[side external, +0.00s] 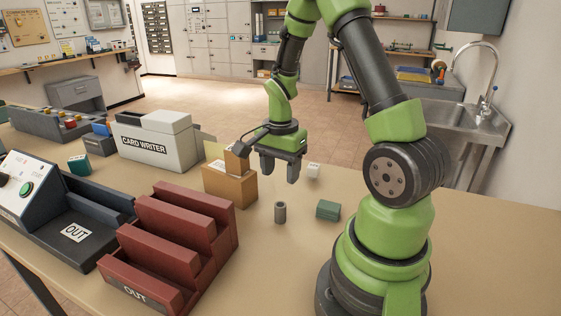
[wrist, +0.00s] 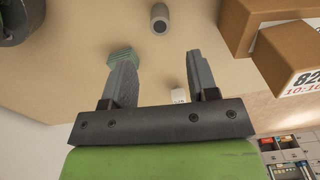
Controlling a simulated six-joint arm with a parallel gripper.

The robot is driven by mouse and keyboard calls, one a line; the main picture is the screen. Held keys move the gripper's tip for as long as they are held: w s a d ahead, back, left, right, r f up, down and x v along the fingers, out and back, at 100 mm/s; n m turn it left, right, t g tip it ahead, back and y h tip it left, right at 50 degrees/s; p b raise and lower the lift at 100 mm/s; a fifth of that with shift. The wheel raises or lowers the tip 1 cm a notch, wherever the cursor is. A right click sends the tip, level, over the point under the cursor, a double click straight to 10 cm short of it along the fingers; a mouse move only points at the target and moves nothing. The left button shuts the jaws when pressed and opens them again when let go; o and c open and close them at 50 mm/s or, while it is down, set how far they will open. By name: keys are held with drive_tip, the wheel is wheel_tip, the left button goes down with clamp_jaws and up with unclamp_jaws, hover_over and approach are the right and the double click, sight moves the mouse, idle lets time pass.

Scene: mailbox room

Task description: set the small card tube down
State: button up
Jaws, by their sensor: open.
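The small card tube (side external: 280,213) is a short grey cylinder standing upright on the table, in front of my gripper in the side view. In the wrist view the tube (wrist: 160,18) shows its dark round end at the top of the picture, beyond the fingertips and apart from them. My gripper (side external: 280,174) is open and empty, pointing down above the table behind the tube. In the wrist view both fingers of my gripper (wrist: 161,62) are spread with nothing between their tips.
A green block (side external: 328,209) lies right of the tube, and a small white cube (side external: 313,170) lies behind. Brown cardboard boxes (side external: 230,187) are stacked left of my gripper. A red slotted rack (side external: 185,235) marked OUT stands at left.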

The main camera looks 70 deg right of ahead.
drive_tip(key=a+r+n+t, duration=0.3)
drive_tip(key=a+r+n, duration=0.5)
drive_tip(key=r, duration=0.5)
drive_tip(key=s+a+r+n+t+y, duration=0.2)
drive_tip(key=s+a+r+n+t, duration=0.2)
drive_tip(key=a, duration=0.5)
drive_tip(key=s+r+n, duration=0.2)
drive_tip(key=s+n, duration=0.1)
drive_tip(key=shift+s+a+r+n, duration=0.2)
drive_tip(key=shift+s+n, duration=0.15)
drive_tip(key=shift+n, duration=0.05)
